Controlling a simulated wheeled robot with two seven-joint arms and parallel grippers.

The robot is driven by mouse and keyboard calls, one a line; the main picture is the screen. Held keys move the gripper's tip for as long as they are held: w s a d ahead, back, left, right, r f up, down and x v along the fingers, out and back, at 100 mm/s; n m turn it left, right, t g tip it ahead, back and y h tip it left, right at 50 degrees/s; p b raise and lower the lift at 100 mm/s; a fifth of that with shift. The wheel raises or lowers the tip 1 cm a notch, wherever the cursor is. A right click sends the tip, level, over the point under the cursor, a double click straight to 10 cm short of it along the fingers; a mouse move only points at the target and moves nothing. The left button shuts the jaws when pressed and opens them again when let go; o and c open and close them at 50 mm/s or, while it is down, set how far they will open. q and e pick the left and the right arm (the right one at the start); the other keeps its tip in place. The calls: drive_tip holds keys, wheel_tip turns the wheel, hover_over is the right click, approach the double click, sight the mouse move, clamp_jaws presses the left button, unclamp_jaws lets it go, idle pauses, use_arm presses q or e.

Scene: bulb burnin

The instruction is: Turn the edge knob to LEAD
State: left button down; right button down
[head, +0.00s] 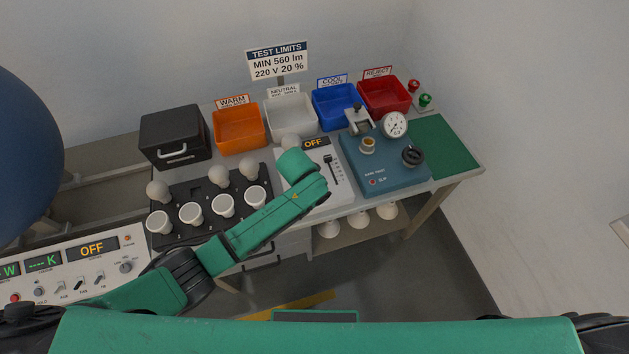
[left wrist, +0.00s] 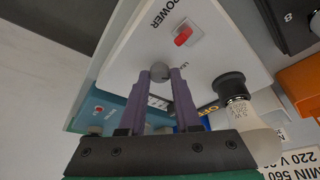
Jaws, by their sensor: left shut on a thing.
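The white dimmer unit (head: 328,197) stands on the bench, with an OFF display (head: 314,143) and a slider (head: 331,167). My left arm covers its left part in the head view. In the left wrist view, a round grey knob (left wrist: 160,72) sits at the edge of the white panel, beside partly hidden lettering that seems to start with LEA. My left gripper (left wrist: 165,76) has its two purple fingers on either side of this knob and is shut on it. The knob's pointer cannot be made out. The gripper's fingers are hidden in the head view. My right gripper is not in view.
A bulb (left wrist: 244,115) stands close beside the left fingers. A red POWER switch (left wrist: 183,35) is on the same panel. The black bulb tray (head: 180,188) lies left, the blue tester (head: 385,172) right. Orange (head: 240,140), white, blue and red bins line the back.

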use_arm(q)
drive_tip(key=shift+r, duration=0.15)
idle(0.4)
drive_tip(key=c, duration=0.6)
unclamp_jaws()
drive_tip(key=v, duration=1.4)
drive_tip(key=shift+s+r+b, duration=0.15)
drive_tip(key=shift+s+b, duration=0.1)
drive_tip(key=shift+b, duration=0.1)
